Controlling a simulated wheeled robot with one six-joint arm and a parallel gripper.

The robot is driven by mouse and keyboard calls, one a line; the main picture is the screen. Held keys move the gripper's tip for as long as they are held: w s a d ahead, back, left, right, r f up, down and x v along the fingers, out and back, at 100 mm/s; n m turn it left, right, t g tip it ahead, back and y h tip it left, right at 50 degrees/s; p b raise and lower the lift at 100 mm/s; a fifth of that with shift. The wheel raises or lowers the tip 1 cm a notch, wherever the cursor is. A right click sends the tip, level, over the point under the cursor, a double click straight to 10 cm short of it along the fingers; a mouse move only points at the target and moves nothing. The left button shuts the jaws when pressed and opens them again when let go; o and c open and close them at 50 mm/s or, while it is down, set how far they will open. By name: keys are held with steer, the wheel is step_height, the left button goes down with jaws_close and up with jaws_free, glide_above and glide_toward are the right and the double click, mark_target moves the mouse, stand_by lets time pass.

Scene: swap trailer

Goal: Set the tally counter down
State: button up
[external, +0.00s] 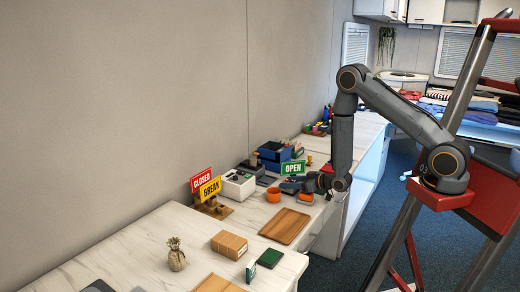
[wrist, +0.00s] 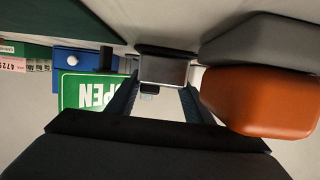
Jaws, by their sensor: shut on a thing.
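My gripper (external: 306,186) is low over the far part of the white counter, beside the green OPEN sign. In the wrist view, the two fingers (wrist: 158,98) are shut on a small grey-silver thing with a dark top edge, which looks like the tally counter (wrist: 163,69). In the external view I cannot make the counter out clearly against the gripper. Whether it touches the counter top is not clear.
The green OPEN sign (wrist: 88,92) is close left of the fingers in the wrist view; an orange and grey object (wrist: 262,104) is close right.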

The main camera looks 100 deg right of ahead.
steer(key=shift+r, duration=0.1)
step_height(320, 180, up, 23)
steer(key=b, duration=0.1)
steer(key=w+a+n+t+y+p, duration=0.15)
steer(key=w+a, duration=0.25)
steer(key=w, duration=0.7)
steer(key=w+a+r+n+t+y+p, duration=0.1)
steer(key=w+a+n+y, duration=0.3)
steer(key=w, duration=0.6)
steer(key=w+a+t+y+p, duration=0.15)
steer(key=w+a, duration=0.35)
steer(key=w, duration=0.6)
steer(key=w+a+n+y+p, duration=0.3)
steer(key=w+a+n, duration=0.1)
steer(key=w+a, duration=1.25)
steer(key=shift+m, duration=0.25)
steer(key=shift+s+a+f+p, duration=0.2)
steer(key=shift+a+f+p, duration=0.25)
steer(key=shift+f, duration=2.2)
steer(key=shift+s+a+f+p, duration=0.15)
steer(key=shift+a+f+p, duration=0.25)
steer(key=shift+f, duration=2.2)
steer(key=shift+s+a+f+p, duration=0.2)
steer(key=shift+a+f+p, duration=0.25)
steer(key=shift+f, duration=2.2)
